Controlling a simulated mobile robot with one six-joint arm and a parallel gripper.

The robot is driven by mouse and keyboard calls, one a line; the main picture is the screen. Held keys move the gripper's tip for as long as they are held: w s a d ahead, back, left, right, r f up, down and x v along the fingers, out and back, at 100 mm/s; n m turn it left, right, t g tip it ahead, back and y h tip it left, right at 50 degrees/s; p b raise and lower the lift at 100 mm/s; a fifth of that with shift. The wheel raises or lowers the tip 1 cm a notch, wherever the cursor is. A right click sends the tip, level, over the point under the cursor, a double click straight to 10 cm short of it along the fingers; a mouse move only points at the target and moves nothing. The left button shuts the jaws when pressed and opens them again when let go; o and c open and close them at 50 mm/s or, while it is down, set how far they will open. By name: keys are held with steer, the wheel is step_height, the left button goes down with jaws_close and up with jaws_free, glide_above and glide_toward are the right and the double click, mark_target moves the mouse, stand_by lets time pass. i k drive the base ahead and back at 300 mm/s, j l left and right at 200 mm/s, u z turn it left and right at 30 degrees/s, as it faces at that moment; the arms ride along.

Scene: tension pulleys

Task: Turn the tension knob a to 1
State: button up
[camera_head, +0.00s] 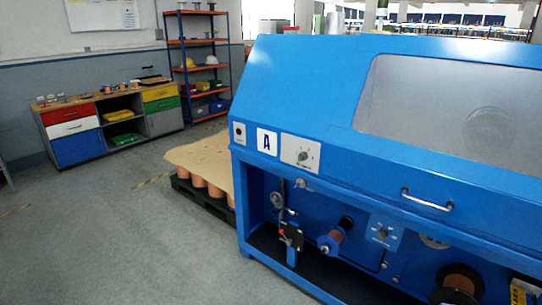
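A large blue machine (310,85) fills the right side of the head view. I cannot tell from labels which one is the tension knob. My gripper is not in view.
A metal handle (427,200) sticks out of the machine's front. Copper spools (336,237) and pulleys (277,199) sit in the bay. A pallet of spools (205,160) stands left of the machine. Grey floor (130,240) at the left front is clear.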

mark_target(303, 156)
steer(key=i+j+z, duration=0.15)
steer(key=i+j, duration=0.15)
steer(key=i+j+z, duration=0.2)
steer(key=j, duration=0.25)
steer(key=i+j+z, duration=0.15)
steer(key=i+j, duration=0.2)
steer(key=i+j+z, duration=0.2)
steer(key=j, duration=0.3)
steer(key=i+j+z, duration=0.15)
steer(key=j, duration=0.35)
steer(key=i+j+z, duration=0.2)
steer(key=j, duration=0.3)
steer(key=i+j+z, duration=0.15)
steer(key=j, duration=0.4)
steer(key=i+j+z, duration=0.2)
steer(key=j, duration=0.35)
steer(key=k+l, duration=0.05)
